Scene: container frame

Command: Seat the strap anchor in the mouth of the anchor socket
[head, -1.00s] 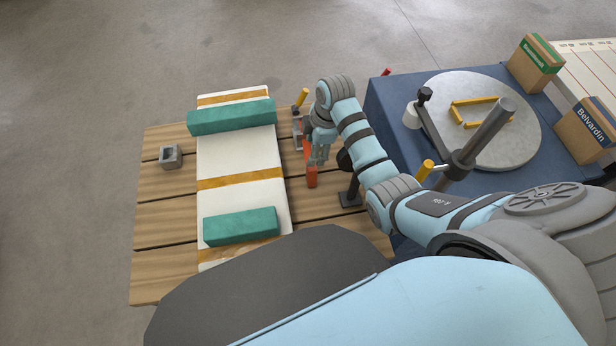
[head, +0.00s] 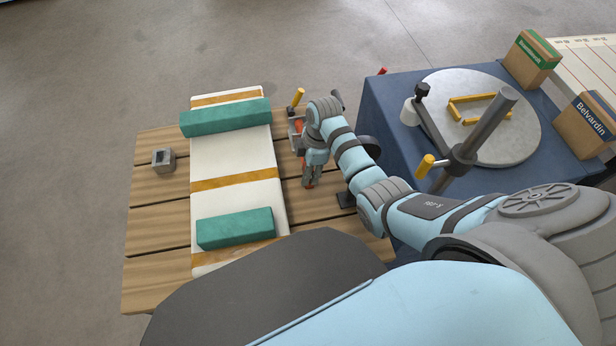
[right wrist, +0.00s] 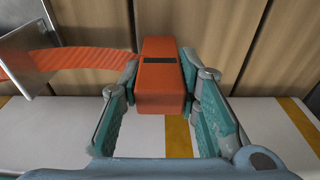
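The strap anchor appears to be the orange block with a dark slot (right wrist: 160,78) in the right wrist view. An orange strap (right wrist: 75,62) runs left from it to a metal bracket (right wrist: 22,55). My right gripper (right wrist: 160,85) has a finger against each side of the block and looks shut on it. In the head view my right gripper (head: 309,180) points down at the table's right side and mostly hides the orange part. The anchor socket appears to be the grey block with a dark opening (head: 163,160) at the table's left. My left gripper is not in view.
A white board with yellow bands (head: 235,150) lies on the slatted wooden table (head: 150,235), with a far green bar (head: 225,117) and a near green bar (head: 236,228) across it. A yellow-handled tool (head: 296,98) stands behind my gripper. A blue table (head: 385,100) with a round plate is right.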

